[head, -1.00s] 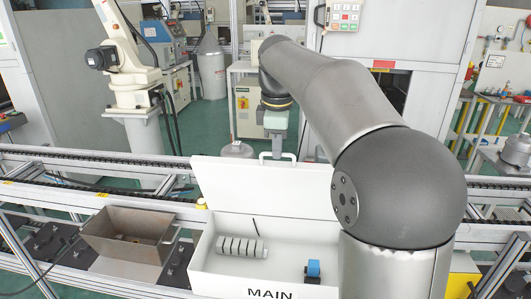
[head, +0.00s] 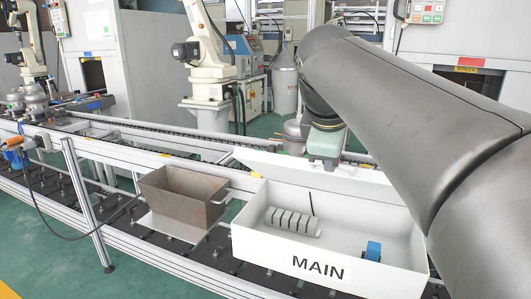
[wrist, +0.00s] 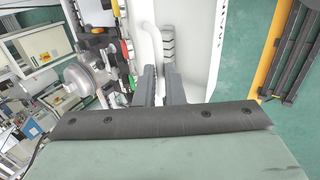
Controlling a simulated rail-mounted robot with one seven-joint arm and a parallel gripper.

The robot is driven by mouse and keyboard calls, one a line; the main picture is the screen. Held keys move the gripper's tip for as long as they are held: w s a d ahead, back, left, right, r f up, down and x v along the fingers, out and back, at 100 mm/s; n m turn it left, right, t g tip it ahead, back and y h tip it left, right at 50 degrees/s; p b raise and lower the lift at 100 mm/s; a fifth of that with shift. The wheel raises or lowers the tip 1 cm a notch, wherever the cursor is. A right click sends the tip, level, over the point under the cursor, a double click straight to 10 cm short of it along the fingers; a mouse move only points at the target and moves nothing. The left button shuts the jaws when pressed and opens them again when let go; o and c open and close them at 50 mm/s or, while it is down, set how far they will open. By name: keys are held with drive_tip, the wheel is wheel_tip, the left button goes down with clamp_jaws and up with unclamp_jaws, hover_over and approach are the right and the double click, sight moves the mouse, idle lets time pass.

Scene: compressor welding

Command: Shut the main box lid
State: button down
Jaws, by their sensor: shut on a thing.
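The white main box (head: 318,267), marked MAIN, stands at the lower right of the head view. Its lid (head: 285,168) is open, raised along the far side at a slant. My gripper (head: 324,160) is at the lid's upper edge, with its fingertips partly hidden. In the wrist view my gripper (wrist: 160,82) has its two dark fingers close together, shut on the white lid handle (wrist: 151,43). Inside the box lie a grey ribbed part (head: 292,221) and a small blue part (head: 373,250).
A brown metal bin (head: 180,197) stands left of the box on the conveyor line. A rail (head: 110,145) runs behind them. A white robot arm (head: 205,50) stands at the back. Green floor lies open at the lower left.

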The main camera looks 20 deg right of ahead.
drive_tip(key=shift+s+a+f, duration=0.15)
drive_tip(key=shift+f, duration=0.1)
drive_tip(key=c, duration=1.5)
unclamp_jaws()
drive_tip(key=shift+c, duration=0.2)
drive_tip(key=shift+r, duration=0.1)
drive_tip(key=p+v, duration=0.4)
drive_tip(key=v, duration=1.3)
drive_tip(key=shift+r, duration=0.2)
